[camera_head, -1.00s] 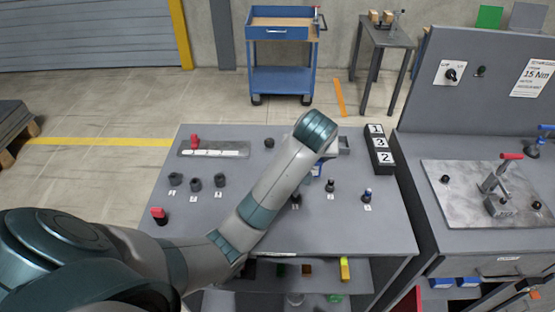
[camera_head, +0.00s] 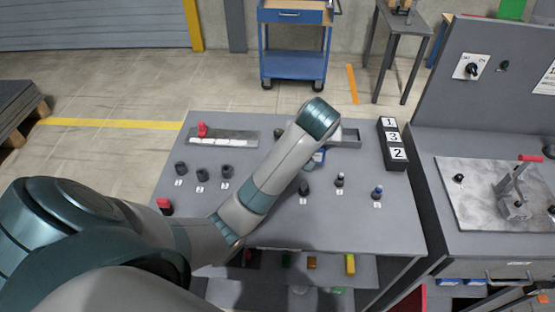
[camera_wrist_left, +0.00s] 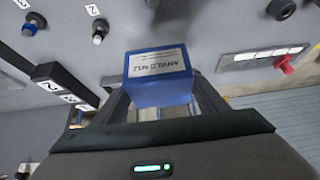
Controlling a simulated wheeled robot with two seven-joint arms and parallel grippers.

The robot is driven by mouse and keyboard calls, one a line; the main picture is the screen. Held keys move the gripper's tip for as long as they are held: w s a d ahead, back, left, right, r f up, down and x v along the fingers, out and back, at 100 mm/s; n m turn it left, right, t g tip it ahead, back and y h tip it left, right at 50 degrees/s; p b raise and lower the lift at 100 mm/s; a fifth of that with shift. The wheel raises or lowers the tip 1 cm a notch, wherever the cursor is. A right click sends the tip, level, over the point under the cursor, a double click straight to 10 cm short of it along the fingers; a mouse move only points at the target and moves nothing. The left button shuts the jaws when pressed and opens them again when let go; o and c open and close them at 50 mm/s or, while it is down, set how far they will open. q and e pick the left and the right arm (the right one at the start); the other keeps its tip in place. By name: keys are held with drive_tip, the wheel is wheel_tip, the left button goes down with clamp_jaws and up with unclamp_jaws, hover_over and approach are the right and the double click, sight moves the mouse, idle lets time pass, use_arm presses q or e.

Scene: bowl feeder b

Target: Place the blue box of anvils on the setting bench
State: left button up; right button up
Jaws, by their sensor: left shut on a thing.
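The blue box of anvils (camera_wrist_left: 158,92), with a white label reading ANVILS M12, is between the fingers of my left gripper (camera_wrist_left: 160,100) in the left wrist view. The gripper is shut on it. In the head view only a small blue part of the box (camera_head: 319,156) shows beside my left arm, which hides the gripper. The box is over the grey middle bench (camera_head: 255,215); I cannot tell whether it touches the top. Another grey bench (camera_head: 425,175) with a lever press (camera_head: 515,195) stands at the right. Neither bench is named. My right gripper is not in view.
Numbered dark parts stand on the middle bench. A block with number cards (camera_head: 392,145), a grey tray (camera_head: 350,138) and a strip with a red handle (camera_head: 222,137) lie toward its back. Its front right top is clear. A blue trolley (camera_head: 293,65) stands behind.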

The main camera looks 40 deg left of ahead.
use_arm(q)
drive_tip(key=s+a+f+p, duration=0.1)
drive_tip(key=s+a, duration=0.1)
drive_tip(key=s+a+f+p, duration=0.1)
drive_tip(key=s+a+f, duration=0.1)
drive_tip(key=s+a+f+p, duration=0.1)
drive_tip(key=s+a+f, duration=0.1)
drive_tip(key=s, duration=0.1)
drive_tip(key=shift+a+f, duration=0.1)
drive_tip(key=shift+a, duration=0.15)
drive_tip(key=shift+s+a+f+p, duration=0.2)
drive_tip(key=shift+a+f+p, duration=0.05)
drive_tip(key=shift+p, duration=0.1)
drive_tip(key=shift+f, duration=0.1)
drive_tip(key=shift+f+p, duration=0.8)
drive_tip(key=shift+f, duration=1.15)
